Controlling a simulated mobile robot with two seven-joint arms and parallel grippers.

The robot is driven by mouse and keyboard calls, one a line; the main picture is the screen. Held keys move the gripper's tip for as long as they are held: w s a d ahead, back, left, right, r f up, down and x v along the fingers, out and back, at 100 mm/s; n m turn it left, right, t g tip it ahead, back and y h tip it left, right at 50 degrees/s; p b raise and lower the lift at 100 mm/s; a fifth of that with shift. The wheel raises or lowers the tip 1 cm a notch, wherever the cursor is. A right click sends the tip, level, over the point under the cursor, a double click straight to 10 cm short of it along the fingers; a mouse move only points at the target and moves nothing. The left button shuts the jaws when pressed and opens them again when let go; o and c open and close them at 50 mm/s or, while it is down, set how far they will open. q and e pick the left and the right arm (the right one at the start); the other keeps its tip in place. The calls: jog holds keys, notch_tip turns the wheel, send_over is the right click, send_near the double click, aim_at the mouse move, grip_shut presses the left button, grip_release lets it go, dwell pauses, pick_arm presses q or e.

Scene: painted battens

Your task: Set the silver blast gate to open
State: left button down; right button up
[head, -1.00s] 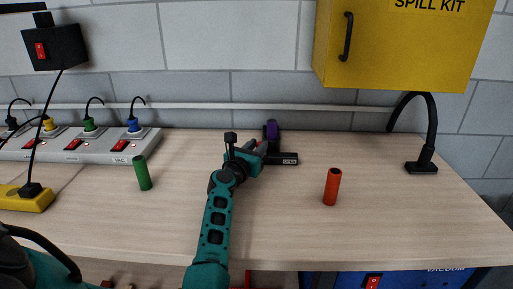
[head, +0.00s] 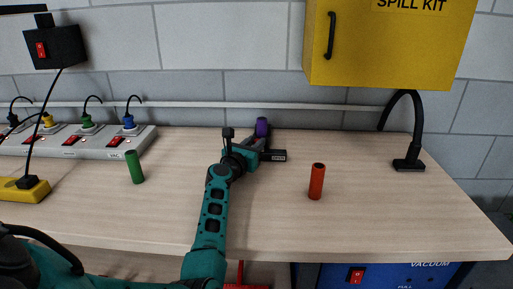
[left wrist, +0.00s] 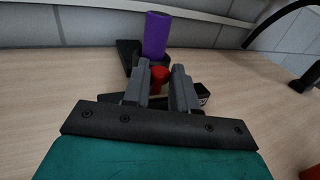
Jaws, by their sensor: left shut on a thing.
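A small black fitting (head: 271,155) with a pale label stands near the back of the bench. A purple cylinder (head: 262,127) rises at its back; in the left wrist view the purple cylinder (left wrist: 157,35) stands just beyond the fingers. My left gripper (head: 258,143) is at this fitting. In the left wrist view my left gripper (left wrist: 160,70) is shut on a small red part (left wrist: 160,75) in front of the purple cylinder. The fingers hide most of the red part. I cannot make out a silver surface or the gate's setting. My right gripper is not in view.
A green cylinder (head: 134,167) and a red-orange cylinder (head: 317,181) stand on the bench. A grey power strip (head: 110,147) lies at the left, a black hose stand (head: 409,164) at the right. A yellow cabinet (head: 385,50) overhangs the back. The bench front is clear.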

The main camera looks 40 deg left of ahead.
pick_arm(q)
jog(key=shift+w+d, duration=0.4)
jog(key=shift+d, duration=0.2)
jog(key=shift+w+d, duration=0.35)
jog(key=shift+d, duration=0.25)
jog(key=shift+r, duration=0.1)
jog(key=c, duration=1)
grip_release()
jog(key=shift+w+d, duration=0.1)
jog(key=shift+d, duration=0.05)
jog(key=shift+o, duration=0.2)
